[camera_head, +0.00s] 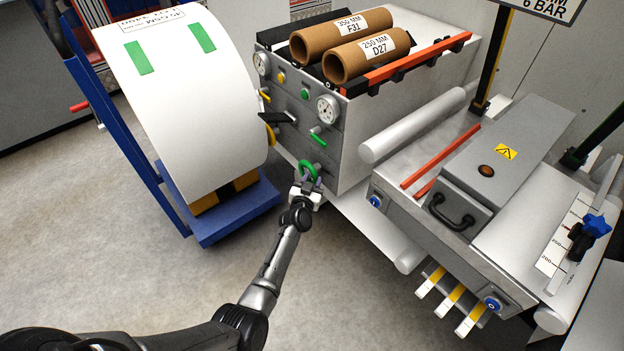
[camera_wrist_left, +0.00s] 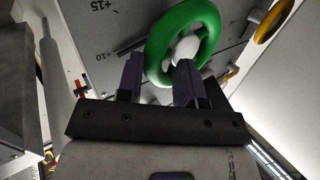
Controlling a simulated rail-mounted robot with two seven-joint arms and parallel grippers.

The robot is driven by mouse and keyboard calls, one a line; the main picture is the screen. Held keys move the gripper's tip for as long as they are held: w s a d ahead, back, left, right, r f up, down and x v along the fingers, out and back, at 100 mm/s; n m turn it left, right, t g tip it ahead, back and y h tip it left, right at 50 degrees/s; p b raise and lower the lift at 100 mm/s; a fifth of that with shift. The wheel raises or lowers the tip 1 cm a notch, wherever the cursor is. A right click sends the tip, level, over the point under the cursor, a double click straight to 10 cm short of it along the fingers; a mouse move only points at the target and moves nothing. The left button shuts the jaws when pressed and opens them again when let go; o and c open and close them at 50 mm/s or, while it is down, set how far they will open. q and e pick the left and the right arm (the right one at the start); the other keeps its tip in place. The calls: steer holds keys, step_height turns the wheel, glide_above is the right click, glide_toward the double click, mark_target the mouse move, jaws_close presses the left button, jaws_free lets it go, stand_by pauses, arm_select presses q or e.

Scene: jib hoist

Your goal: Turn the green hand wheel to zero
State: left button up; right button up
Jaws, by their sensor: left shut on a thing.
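The green hand wheel (camera_head: 308,171) is on the lower front of the grey machine cabinet (camera_head: 310,110). It shows large in the left wrist view (camera_wrist_left: 205,17), with a white hub and a scale marked +10 and +15 on the panel beside it. My left gripper (camera_head: 305,185) is at the wheel from below. In the left wrist view its two fingers (camera_wrist_left: 158,82) stand either side of the wheel's lower rim, shut on it. The wheel's pointer reading cannot be told. My right gripper is not in view.
A large white roll (camera_head: 190,110) on a blue stand (camera_head: 235,210) is left of the cabinet. Yellow hand wheels (camera_head: 271,134), gauges (camera_head: 327,109) and levers crowd the panel. A grey machine with rollers (camera_head: 410,125) stands right. Floor in front is clear.

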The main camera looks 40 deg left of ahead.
mark_target(310, 170)
arm_select(q)
steer(key=r+n+g+h+p, duration=0.1)
steer(key=n+p, duration=0.1)
steer(key=p, duration=0.3)
steer(key=a+r+n+g+h+p, duration=0.1)
steer(key=r+n+p, duration=0.1)
steer(key=p, duration=0.2)
steer(key=shift+w+r+p, duration=0.1)
steer(key=shift+w+p, duration=0.1)
steer(key=shift+p, duration=0.15)
steer(key=shift+a+n+g+h+p, duration=0.15)
steer(key=shift+n+g+h+p, duration=0.2)
steer(key=shift+h, duration=0.15)
steer(key=shift+a+r+n+g+h+p, duration=0.15)
steer(key=shift+a+n+g+h+p, duration=0.1)
steer(key=shift+n+h+p, duration=0.2)
steer(key=shift+a+n+h, duration=0.3)
steer(key=shift+n+h, duration=0.15)
steer(key=shift+n, duration=0.05)
steer(key=a+n+g+h, duration=0.1)
steer(key=n+h, duration=0.1)
steer(key=shift+a+h, duration=0.15)
steer(key=shift+h, duration=0.15)
steer(key=shift+f, duration=0.2)
